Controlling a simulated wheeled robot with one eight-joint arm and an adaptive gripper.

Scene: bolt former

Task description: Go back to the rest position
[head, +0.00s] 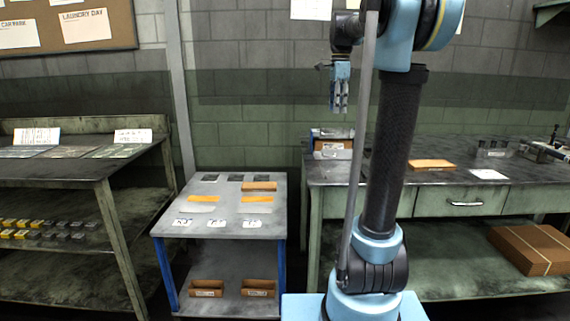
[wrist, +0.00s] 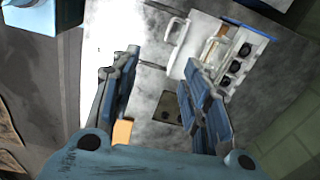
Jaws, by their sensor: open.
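My gripper (head: 340,98) hangs fingers down in the upper middle of the head view, in front of the grey-green wall.
The small cart (head: 218,247) holds dark plates, orange strips, white labels and a brown bin (head: 259,186). The right workbench (head: 455,205) carries a container (head: 332,150) at its left end. A left workbench (head: 80,167) has shelves. A large carton (head: 530,248) lies low right.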

